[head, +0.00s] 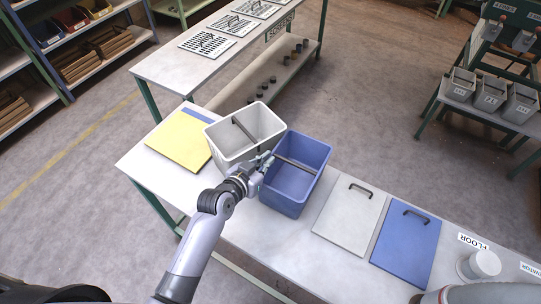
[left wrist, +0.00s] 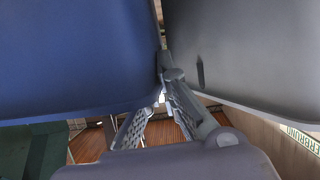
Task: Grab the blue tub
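The blue tub (head: 291,190) stands upright on the white table, with a dark bar handle (head: 296,164) across its top. A white tub (head: 228,149) stands close to its left. My left gripper (head: 263,164) is at the upper rims between the two tubs, near the blue tub's left side. In the left wrist view the blue tub (left wrist: 75,55) fills the left and the pale tub (left wrist: 245,50) the right. The left gripper's fingers (left wrist: 163,85) come close together in the gap between them; whether they grip anything is hidden. My right gripper is out of view.
A yellow panel (head: 182,140) lies left of the tubs. A grey lid (head: 349,216) and a blue lid (head: 407,246) with handles lie to the right, then a white cup-like container (head: 483,264). A second table (head: 170,66) with grates stands behind.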

